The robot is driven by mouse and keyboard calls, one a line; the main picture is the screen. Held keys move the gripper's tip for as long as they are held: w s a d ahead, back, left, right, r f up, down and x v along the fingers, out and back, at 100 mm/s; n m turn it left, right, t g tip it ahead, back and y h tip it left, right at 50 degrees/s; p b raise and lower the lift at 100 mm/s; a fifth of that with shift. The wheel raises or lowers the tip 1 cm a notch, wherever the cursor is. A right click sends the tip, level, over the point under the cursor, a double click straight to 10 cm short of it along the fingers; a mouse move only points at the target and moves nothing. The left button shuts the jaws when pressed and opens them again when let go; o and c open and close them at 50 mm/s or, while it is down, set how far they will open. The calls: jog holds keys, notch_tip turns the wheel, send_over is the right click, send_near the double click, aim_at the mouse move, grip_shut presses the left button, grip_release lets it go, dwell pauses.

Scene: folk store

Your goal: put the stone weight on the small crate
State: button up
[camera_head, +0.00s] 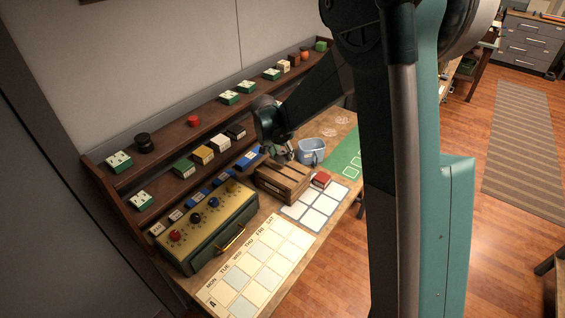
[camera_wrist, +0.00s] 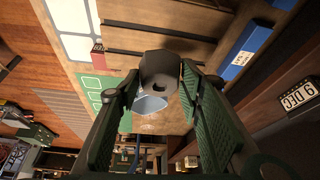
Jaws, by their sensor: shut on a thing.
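The stone weight (camera_wrist: 160,68) is a dark grey, faceted block with a small hole. It sits between the fingertips of my gripper (camera_wrist: 161,84) in the wrist view. The small crate (camera_head: 281,184) is brown wood with slats and stands on the table in the head view. Its slats (camera_wrist: 150,43) fill the upper middle of the wrist view, beyond the weight. In the head view my gripper (camera_head: 282,151) is just behind the crate, near its back edge. The weight is hard to make out there, and I cannot tell the gap between it and the crate.
A light blue bucket (camera_head: 311,151) stands close behind the crate. A red box (camera_head: 321,179) lies at its right on a white-squared mat (camera_head: 315,206). A yellow-topped cabinet with knobs (camera_head: 205,225) is at its left. Stepped shelves (camera_head: 170,160) with small boxes run along the wall.

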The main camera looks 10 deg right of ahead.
aim_at(282, 161)
jog(key=shift+f, duration=0.3)
jog(key=shift+f, duration=0.1)
jog(key=shift+f, duration=2)
jog(key=shift+f, duration=0.15)
jog(key=o, duration=1.1)
jog(key=shift+r, duration=0.2)
jog(key=v, duration=1.2)
